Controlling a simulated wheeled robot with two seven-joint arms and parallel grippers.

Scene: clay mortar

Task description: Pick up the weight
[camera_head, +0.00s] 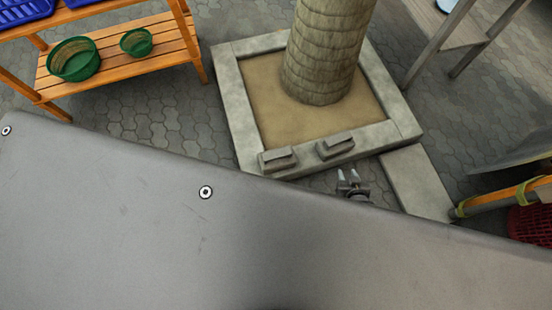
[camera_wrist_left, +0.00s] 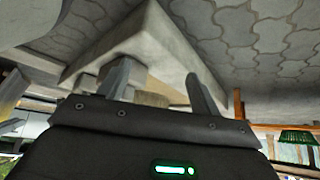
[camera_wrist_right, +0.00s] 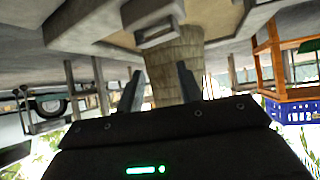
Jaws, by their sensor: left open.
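Two grey weights, flat blocks with a raised top part, sit side by side on the front rim of the stone planter in the head view: a left weight (camera_head: 278,158) and a right weight (camera_head: 335,147). One weight also shows near the top of the right wrist view (camera_wrist_right: 158,33). My right gripper (camera_head: 349,175) is just in front of the planter, near the right weight, not touching it in view. Its fingers (camera_wrist_right: 160,75) are apart with nothing between them. My left gripper (camera_wrist_left: 160,80) shows only in its wrist view, open, with pale stone beyond its fingers.
The square stone planter (camera_head: 233,110) holds sand and a thick tree trunk (camera_head: 328,50). An orange wooden shelf (camera_head: 120,60) with green baskets stands at the left. A red basket (camera_head: 532,225) is at the right edge. Grey paving lies around the planter.

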